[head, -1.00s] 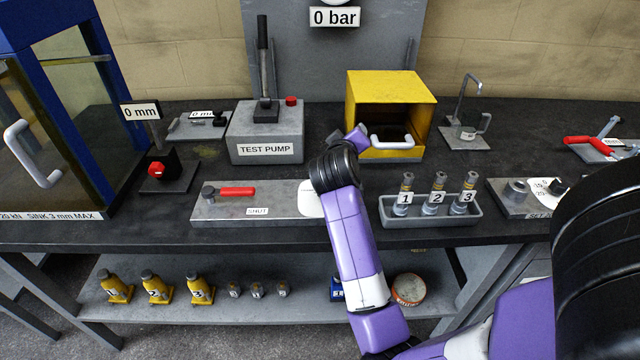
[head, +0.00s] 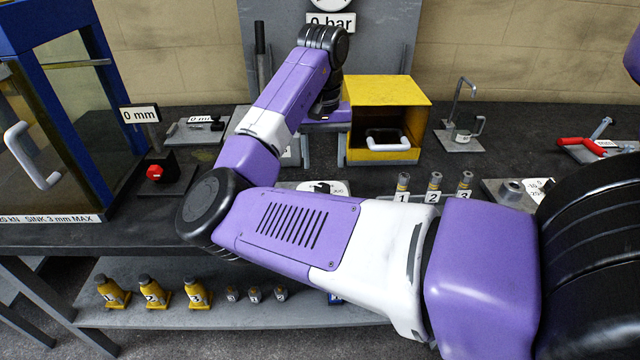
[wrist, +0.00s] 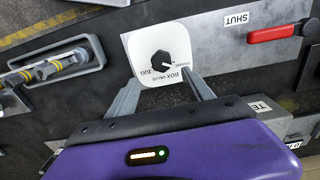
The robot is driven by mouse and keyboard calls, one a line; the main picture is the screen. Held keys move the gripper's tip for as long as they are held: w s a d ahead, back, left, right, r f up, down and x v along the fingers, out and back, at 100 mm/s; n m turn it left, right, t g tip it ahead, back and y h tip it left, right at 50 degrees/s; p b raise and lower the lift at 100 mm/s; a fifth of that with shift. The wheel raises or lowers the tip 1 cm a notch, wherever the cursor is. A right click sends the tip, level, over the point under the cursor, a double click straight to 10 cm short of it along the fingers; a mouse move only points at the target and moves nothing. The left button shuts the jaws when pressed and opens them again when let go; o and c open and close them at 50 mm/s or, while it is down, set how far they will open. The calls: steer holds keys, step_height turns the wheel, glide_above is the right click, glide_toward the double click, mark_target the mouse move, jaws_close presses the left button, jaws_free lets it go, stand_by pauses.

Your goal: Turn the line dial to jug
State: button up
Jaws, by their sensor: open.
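The line dial (wrist: 162,62) is a black knob on a white plate (wrist: 142,44) with the words BOX VALVE, JUG and FRAME, upside down in the wrist view. Its pale mark seems to point towards FRAME, though it is small. In the head view the plate (head: 290,186) is partly hidden by my arm, with the dark dial (head: 321,187) near its top. My gripper (wrist: 160,78) is open and empty. Its fingers straddle the near side of the plate in the wrist view, apart from the knob. The fingers also show in the head view (head: 323,160), pointing down behind the plate.
A red lever (wrist: 272,34) beside a SHUT label shares the dial's grey block. A tray (wrist: 84,65) of numbered fittings lies on the other side. The yellow box (head: 388,92) stands behind. A jug (head: 466,129) stands at the back right. My arm hides the test pump.

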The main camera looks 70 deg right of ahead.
mark_target(322, 186)
steer(key=shift+w+a+f, duration=0.1)
steer(key=shift+a, duration=0.1)
steer(key=shift+f, duration=0.4)
step_height(322, 186, down, 7)
steer(key=shift+r, duration=0.15)
steer(key=shift+c, duration=0.2)
jaws_close()
